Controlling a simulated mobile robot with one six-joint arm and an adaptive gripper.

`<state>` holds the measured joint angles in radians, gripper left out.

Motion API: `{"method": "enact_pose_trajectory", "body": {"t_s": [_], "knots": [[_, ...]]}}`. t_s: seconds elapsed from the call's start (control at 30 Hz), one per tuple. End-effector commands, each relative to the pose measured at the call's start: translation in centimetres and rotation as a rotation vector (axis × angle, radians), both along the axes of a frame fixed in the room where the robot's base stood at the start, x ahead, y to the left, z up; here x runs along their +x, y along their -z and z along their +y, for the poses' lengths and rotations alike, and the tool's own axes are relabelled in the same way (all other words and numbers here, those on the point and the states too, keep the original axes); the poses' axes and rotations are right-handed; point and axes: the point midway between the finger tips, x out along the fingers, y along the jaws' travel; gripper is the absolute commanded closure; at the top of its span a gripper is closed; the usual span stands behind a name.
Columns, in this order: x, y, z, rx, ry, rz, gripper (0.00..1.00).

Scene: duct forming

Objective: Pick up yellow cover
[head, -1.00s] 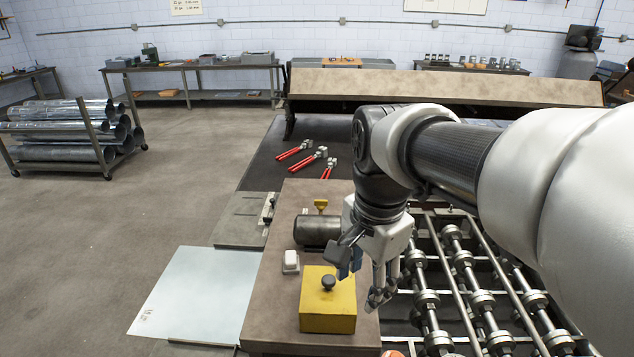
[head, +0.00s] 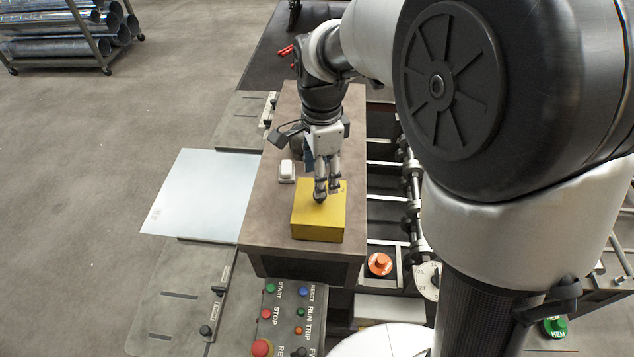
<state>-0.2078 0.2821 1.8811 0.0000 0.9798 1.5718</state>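The yellow cover (head: 318,222) is a box-shaped block with a flat top. It sits on the brown top of the machine cabinet (head: 280,245) near its front end. The cover's black knob is largely hidden behind the fingertips. The fingers look close together, but I cannot tell whether they grip the knob. The cover appears to rest on the cabinet top.
A small white block (head: 287,171) lies left of the cover. A control panel (head: 288,318) with coloured buttons is in front. A pale sheet (head: 197,195) lies to the left. Rollers (head: 412,190) and an orange knob (head: 380,264) are to the right.

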Motion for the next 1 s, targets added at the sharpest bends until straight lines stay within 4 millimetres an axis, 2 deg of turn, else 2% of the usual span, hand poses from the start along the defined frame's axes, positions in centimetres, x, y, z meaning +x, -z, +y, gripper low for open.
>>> {"method": "enact_pose_trajectory", "body": {"t_s": [0.27, 0.57, 0.83, 1.0], "knots": [[0.0, 2.2, 0.0, 0.0, -0.001, 0.002, 0.51], [0.2, 6.2, 0.1, 0.0, 0.0, 0.001, 0.51], [0.3, 6.5, 0.1, 0.0, -0.001, -0.002, 0.51], [0.3, 6.5, 0.1, 0.0, -0.001, -0.002, 0.61]]}}
